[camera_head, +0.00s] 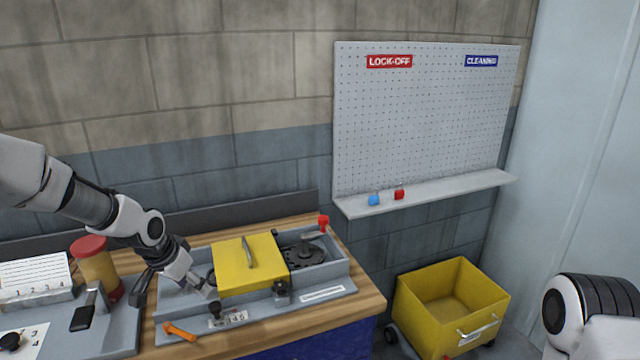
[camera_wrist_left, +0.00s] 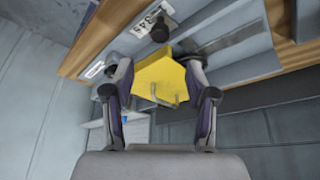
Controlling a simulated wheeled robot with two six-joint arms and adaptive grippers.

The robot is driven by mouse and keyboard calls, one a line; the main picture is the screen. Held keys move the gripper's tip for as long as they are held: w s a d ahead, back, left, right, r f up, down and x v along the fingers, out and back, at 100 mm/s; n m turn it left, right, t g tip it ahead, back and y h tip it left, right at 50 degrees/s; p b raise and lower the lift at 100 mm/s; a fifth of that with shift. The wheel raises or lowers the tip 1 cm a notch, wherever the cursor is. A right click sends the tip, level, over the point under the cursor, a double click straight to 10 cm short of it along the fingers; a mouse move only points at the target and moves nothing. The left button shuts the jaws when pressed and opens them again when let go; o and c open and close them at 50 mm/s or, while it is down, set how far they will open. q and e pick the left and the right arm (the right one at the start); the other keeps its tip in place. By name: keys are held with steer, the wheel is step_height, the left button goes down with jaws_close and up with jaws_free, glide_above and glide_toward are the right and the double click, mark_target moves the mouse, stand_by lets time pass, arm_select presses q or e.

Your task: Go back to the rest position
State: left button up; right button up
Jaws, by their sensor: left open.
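My left gripper (camera_head: 176,290) reaches in from the left and hangs over the left end of the grey machine tray on the wooden bench. In the left wrist view its two fingers (camera_wrist_left: 161,103) are spread, with the yellow cover (camera_wrist_left: 161,75) and its handle showing beyond and between them. Nothing shows held in the fingers. The yellow cover (camera_head: 246,265) lies on the grey machine (camera_head: 325,290), right of the gripper. My right arm shows only as a black and white part at the lower right edge; its gripper is out of the picture.
A red-lidded yellow canister (camera_head: 97,272) stands left of the gripper. An orange tool (camera_head: 180,332) lies at the bench front, and a red item (camera_head: 323,223) stands behind. A pegboard (camera_head: 425,120) with a shelf hangs behind. A yellow cart (camera_head: 450,305) stands right of the bench.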

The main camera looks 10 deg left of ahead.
arm_select(q)
steer(key=s+d+f+g+b, duration=0.1)
steer(key=s+d+f, duration=0.25)
steer(key=f, duration=0.35)
steer(key=s+d+f+n, duration=0.1)
steer(key=s+d+f, duration=0.25)
steer(key=f, duration=0.25)
steer(key=s+d+f+g+b, duration=0.1)
steer(key=s+d+f, duration=0.1)
steer(key=s+f, duration=0.4)
steer(key=s+d+f, duration=0.1)
steer(key=s+f, duration=0.3)
steer(key=s, duration=0.3)
steer(key=s+d+f+n+g+b, duration=0.1)
steer(key=s+f, duration=0.3)
steer(key=s, duration=0.3)
steer(key=s+d+f+n+g+y+b, duration=0.1)
steer(key=s+d+f, duration=0.1)
steer(key=s+f, duration=0.2)
steer(key=s, duration=0.3)
steer(key=shift+f, duration=0.1)
